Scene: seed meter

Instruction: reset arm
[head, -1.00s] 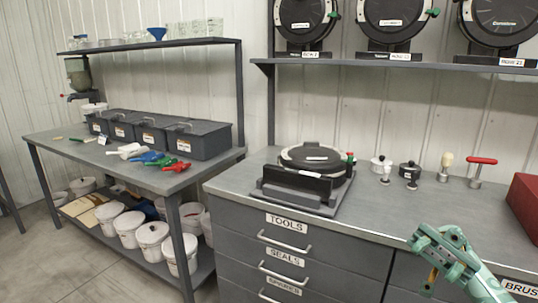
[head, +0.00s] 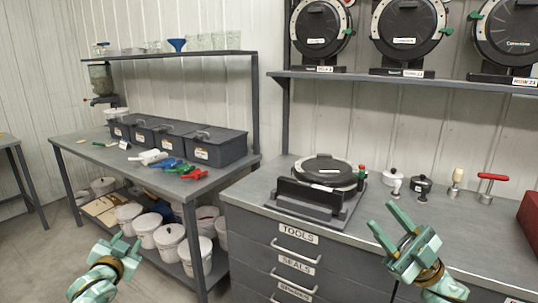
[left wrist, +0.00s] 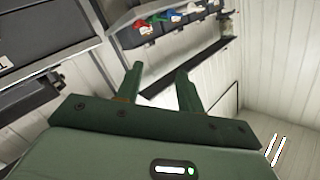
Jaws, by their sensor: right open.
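My left gripper (head: 118,243) is low at the left of the head view, in front of the shelf with white buckets. Its two fingers stand apart in the left wrist view (left wrist: 159,70), with nothing between them. My right gripper (head: 382,214) is at the lower right of the head view, in front of the grey drawer bench's front edge. Its fingers are spread and empty. Both grippers appear clear of the furniture.
The drawer bench (head: 250,190) carries a black round seed meter (head: 325,167) on a stand and small tools such as a red-handled one (head: 492,177). The left table (head: 95,152) holds grey bins (head: 220,150) and coloured scoops (head: 170,164). Open floor lies at the left.

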